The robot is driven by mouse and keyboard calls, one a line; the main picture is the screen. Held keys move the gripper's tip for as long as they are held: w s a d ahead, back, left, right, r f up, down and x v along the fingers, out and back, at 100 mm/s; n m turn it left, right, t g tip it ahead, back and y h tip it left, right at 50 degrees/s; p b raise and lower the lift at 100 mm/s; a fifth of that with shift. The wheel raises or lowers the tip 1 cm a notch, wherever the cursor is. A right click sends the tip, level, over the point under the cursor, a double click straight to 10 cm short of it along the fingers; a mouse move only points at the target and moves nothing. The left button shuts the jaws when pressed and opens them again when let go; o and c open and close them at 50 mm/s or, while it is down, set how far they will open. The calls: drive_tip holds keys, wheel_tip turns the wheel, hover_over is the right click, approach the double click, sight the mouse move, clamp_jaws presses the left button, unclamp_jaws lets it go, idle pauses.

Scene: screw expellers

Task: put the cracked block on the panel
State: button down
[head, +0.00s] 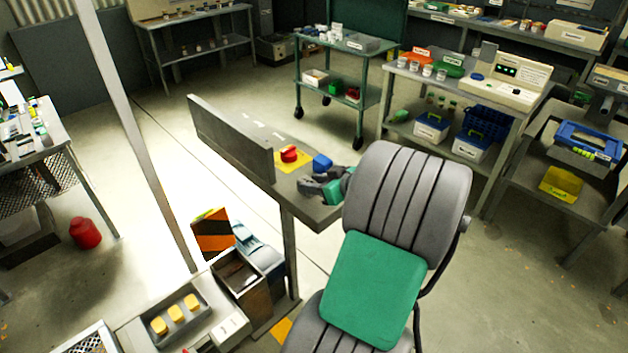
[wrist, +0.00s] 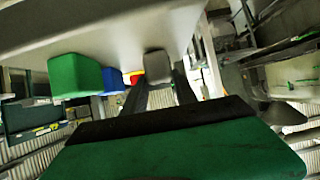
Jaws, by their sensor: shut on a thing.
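My gripper (head: 316,182) reaches in over the panel (head: 215,130), a grey slab top on a post with a raised back board. In the wrist view my gripper (wrist: 160,82) is shut on a grey block (wrist: 158,64), at or close to the panel surface; I cannot tell whether it touches. No crack can be made out at this size. A green block (head: 333,192) and a blue block (head: 322,162) are close by at the panel's right end. The wrist view also shows the green block (wrist: 75,76) and the blue block (wrist: 112,80).
A red button (head: 289,153) on a yellow plate (head: 285,166) sits left of the blue block, near the board. A bin (head: 240,275) and a tray of yellow pieces (head: 175,315) stand below. A green trolley (head: 375,50) and a grey bench (head: 500,95) are behind.

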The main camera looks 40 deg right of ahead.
drive_tip(key=shift+f, duration=0.1)
drive_tip(key=shift+f+b, duration=0.1)
drive_tip(key=shift+b, duration=0.25)
drive_tip(key=c, duration=1)
unclamp_jaws()
drive_tip(key=shift+o, duration=0.2)
